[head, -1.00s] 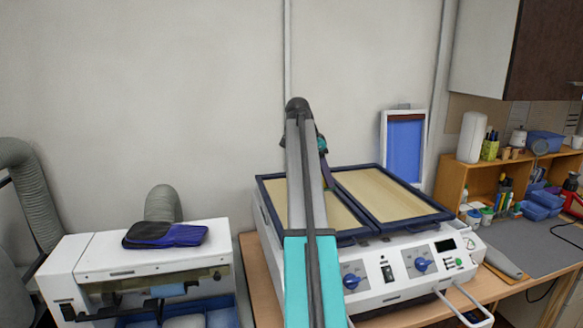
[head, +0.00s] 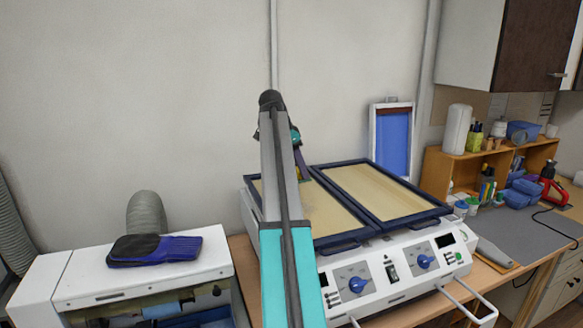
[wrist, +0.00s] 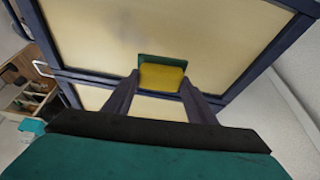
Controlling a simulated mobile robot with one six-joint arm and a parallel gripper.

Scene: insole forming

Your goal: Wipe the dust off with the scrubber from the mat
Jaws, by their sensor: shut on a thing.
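My gripper (wrist: 160,84) is shut on the scrubber (wrist: 162,77), a small block with a yellow face and a green layer, in the wrist view. The scrubber is over the beige mat surface (wrist: 190,30), near the dark bar between two framed panels. I cannot tell if it touches. A faint grey smudge, perhaps dust, shows on the mat at the upper left of the wrist view. In the head view my gripper (head: 301,165) is over the left panel (head: 335,212), partly behind my arm. The scrubber is mostly hidden there.
The white machine (head: 400,280) has knobs and a front handle. The right framed panel (head: 375,190) is bare. A blue framed panel (head: 392,142) stands behind. Dark blue insoles (head: 155,249) lie on a white unit at left. A shelf (head: 435,170) with supplies stands at right.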

